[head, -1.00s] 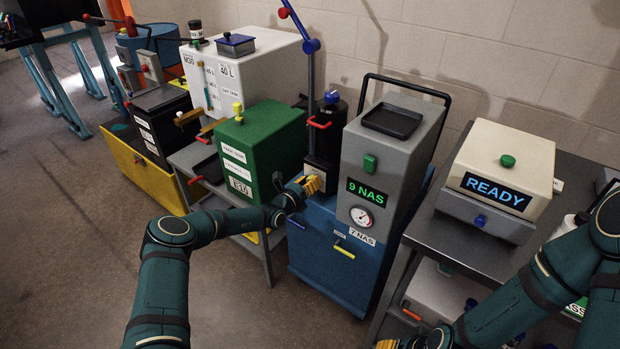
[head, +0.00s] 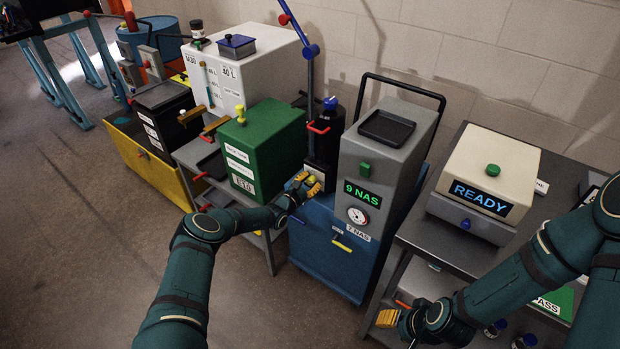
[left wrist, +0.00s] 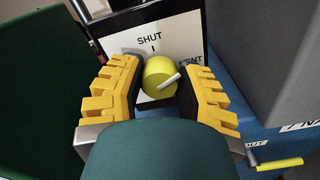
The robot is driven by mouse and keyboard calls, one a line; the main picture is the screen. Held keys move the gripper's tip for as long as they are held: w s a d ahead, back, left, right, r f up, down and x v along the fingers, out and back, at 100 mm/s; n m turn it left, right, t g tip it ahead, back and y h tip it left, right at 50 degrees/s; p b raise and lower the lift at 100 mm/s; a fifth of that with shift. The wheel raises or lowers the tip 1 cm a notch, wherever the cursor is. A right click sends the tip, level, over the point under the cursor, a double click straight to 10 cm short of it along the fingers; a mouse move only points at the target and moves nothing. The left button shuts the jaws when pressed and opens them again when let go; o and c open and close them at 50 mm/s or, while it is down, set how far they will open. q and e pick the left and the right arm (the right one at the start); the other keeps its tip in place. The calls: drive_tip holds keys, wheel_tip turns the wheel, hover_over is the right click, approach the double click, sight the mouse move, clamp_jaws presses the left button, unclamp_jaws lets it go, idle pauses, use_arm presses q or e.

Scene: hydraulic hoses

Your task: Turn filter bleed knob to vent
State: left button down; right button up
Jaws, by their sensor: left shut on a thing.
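The yellow bleed knob (left wrist: 158,76) sits on a white plate (left wrist: 139,44) marked SHUT at the top and VENT at the right, partly covered. Its pale pointer bar aims up and right, toward the VENT label. My left gripper (left wrist: 161,80) has its yellow fingers on both sides of the knob and is shut on it. In the head view this gripper (head: 305,184) is at the base of the black filter housing (head: 321,145) on the blue cart (head: 325,262). My right gripper (head: 391,319) is at the lower middle, away from the knob; its finger gap is unclear.
The green box (head: 262,148) stands close left of my left gripper. The grey unit (head: 376,160) reading 9 NAS stands close right. A small yellow-handled lever (head: 342,246) is on the cart front. A grey table (head: 418,232) with the READY device (head: 490,178) is at the right.

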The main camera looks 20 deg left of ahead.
use_arm(q)
drive_tip(key=m+p, duration=0.2)
drive_tip(key=m, duration=0.3)
drive_tip(key=shift+r, duration=0.1)
drive_tip(key=shift+m, duration=0.3)
idle(0.4)
drive_tip(key=c, duration=0.6)
unclamp_jaws()
drive_tip(key=shift+o, duration=0.2)
drive_tip(key=shift+d, duration=0.1)
drive_tip(key=shift+s+a, duration=0.35)
drive_tip(key=shift+s, duration=0.15)
drive_tip(key=v, duration=1)
drive_tip(key=shift+s, duration=0.4)
